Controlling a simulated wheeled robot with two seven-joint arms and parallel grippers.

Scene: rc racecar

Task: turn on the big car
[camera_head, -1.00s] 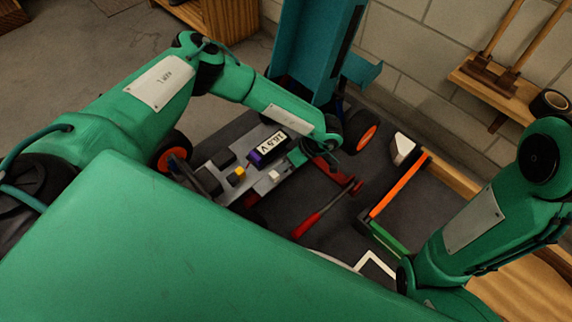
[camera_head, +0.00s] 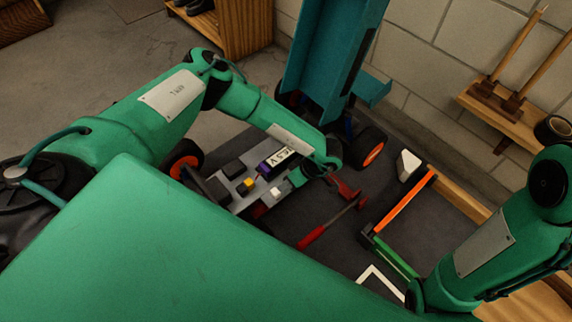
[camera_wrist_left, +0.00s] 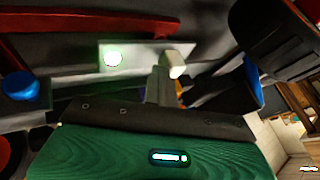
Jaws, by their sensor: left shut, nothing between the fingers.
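The big car (camera_head: 222,174) lies on the dark mat, with orange-hubbed wheels, a battery pack and a grey chassis plate. My left arm reaches over it, and my left gripper (camera_head: 283,188) is low at the chassis, partly hidden by the wrist. In the left wrist view, a light plate (camera_wrist_left: 135,56) on the car carries a glowing white-green lamp (camera_wrist_left: 113,58) and a white switch knob (camera_wrist_left: 176,64). The shut left fingers (camera_wrist_left: 160,84) are right by the knob; I cannot tell whether they touch it. My right arm comes in from the right; its gripper is out of view.
An orange and green frame (camera_head: 405,208) and a white block (camera_head: 408,164) lie farther right. A tall teal body panel (camera_head: 325,60) stands behind the car. A wall shelf (camera_head: 490,105) is at the right.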

